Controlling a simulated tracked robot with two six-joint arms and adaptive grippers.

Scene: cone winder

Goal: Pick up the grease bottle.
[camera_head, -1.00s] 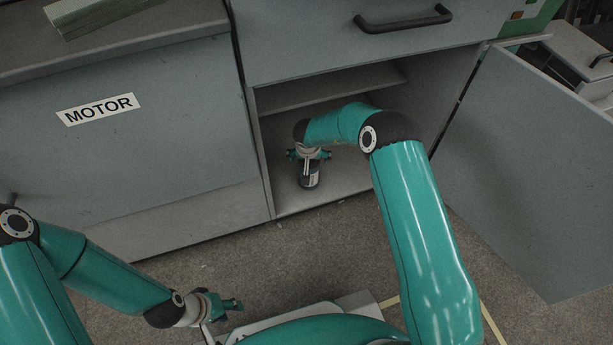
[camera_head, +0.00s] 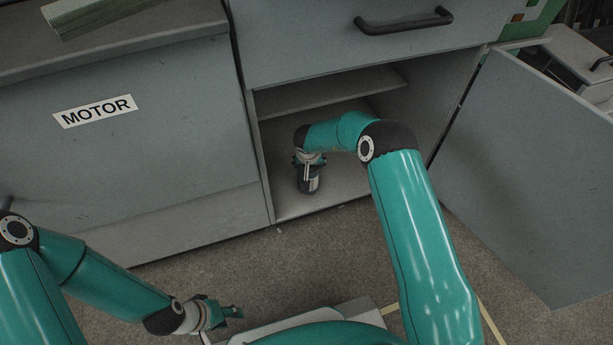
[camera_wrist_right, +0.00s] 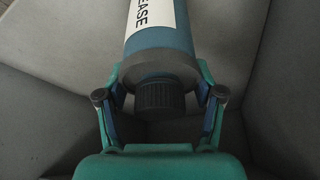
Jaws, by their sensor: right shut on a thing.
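The grease bottle (camera_head: 311,183) stands on the floor of the open cabinet, near its left side. It is dark blue with a white label. In the right wrist view, the blue bottle (camera_wrist_right: 150,52) shows part of its label, reading "EASE", a dark collar and a black ribbed cap toward me. My right gripper (camera_head: 308,166) reaches into the cabinet from above and is shut on the bottle. In the wrist view, its fingers (camera_wrist_right: 160,98) press both sides near the collar. My left gripper (camera_head: 228,312) is empty, low over the floor; its finger gap is unclear.
The cabinet (camera_head: 350,195) has an inner shelf (camera_head: 335,88) above the bottle and a drawer with a black handle (camera_head: 403,21) over the opening. The open door (camera_head: 535,180) stands at the right. A panel labelled MOTOR (camera_head: 150,140) is at the left.

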